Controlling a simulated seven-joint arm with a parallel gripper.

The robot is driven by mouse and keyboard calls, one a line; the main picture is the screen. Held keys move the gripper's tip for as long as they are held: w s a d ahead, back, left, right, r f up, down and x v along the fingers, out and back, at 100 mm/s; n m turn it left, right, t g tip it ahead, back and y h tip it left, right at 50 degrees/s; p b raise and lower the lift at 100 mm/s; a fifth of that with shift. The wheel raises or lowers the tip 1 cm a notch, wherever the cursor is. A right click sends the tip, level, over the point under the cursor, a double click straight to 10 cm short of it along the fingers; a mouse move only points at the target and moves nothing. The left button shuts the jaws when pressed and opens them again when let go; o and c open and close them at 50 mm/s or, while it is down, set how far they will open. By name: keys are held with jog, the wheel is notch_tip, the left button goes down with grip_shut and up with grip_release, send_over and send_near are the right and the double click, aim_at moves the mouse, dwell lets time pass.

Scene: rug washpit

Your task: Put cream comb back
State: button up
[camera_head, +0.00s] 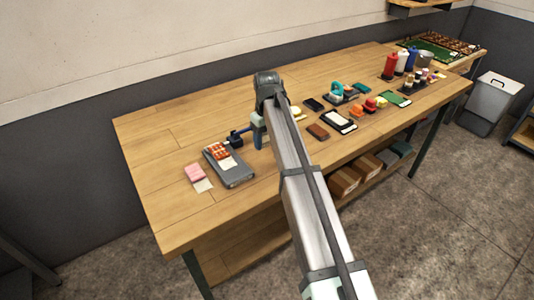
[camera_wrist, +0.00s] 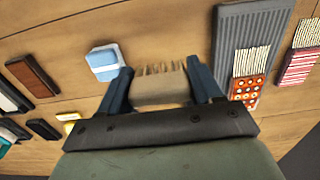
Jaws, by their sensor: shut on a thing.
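My gripper (camera_wrist: 160,88) has two blue fingers closed on the sides of a cream comb (camera_wrist: 161,88). The comb's fine tines point away from the palm. In the head view my gripper (camera_head: 248,138) is over the left half of the table, just beyond the grey ribbed tray (camera_head: 236,180). In the wrist view the tray (camera_wrist: 232,45) lies right of the gripper. On it are an orange block with pale dots (camera_wrist: 247,88) and a cream striped piece (camera_wrist: 251,62).
Beside the tray are a pink striped piece (camera_wrist: 300,66) and a cream striped piece (camera_wrist: 308,32). A light blue and white block (camera_wrist: 104,62) and a brown block (camera_wrist: 32,75) lie left of the gripper. Bottles (camera_head: 390,66) stand farther right.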

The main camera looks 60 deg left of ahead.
aim_at(267, 146)
jog(key=shift+f, duration=3)
jog(key=shift+f, duration=0.1)
jog(key=o, duration=1)
jog(key=shift+c, duration=0.2)
notch_tip(267, 146, up, 12)
jog(key=shift+r, duration=0.15)
